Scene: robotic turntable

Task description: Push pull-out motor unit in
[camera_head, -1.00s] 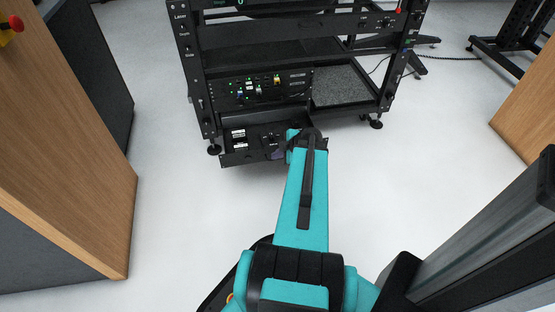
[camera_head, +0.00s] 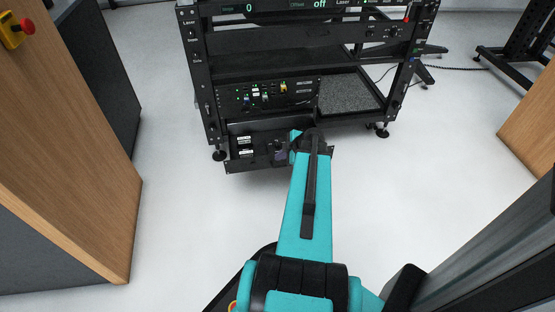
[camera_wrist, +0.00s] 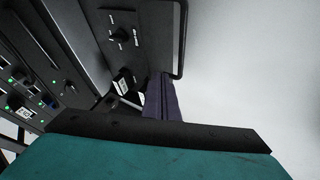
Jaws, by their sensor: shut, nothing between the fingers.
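The pull-out motor unit (camera_head: 246,152) is a black drawer at the bottom left of the black rack. It stands out in front of the rack, with white labels on its face. In the wrist view its dark front panel (camera_wrist: 149,30) shows a knob and a bar handle at its edge. My gripper's dark purple fingers (camera_wrist: 163,97) are shut and empty. Their tips are at the panel close to the handle; I cannot tell whether they touch. In the head view my gripper (camera_head: 281,155) is mostly hidden by my teal arm.
Above the unit is a module (camera_head: 265,95) with lit green indicators and connectors. A grey textured shelf (camera_head: 347,92) lies to its right. A wooden cabinet (camera_head: 75,150) stands at the left, another (camera_head: 530,125) at the far right. The white floor before the rack is clear.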

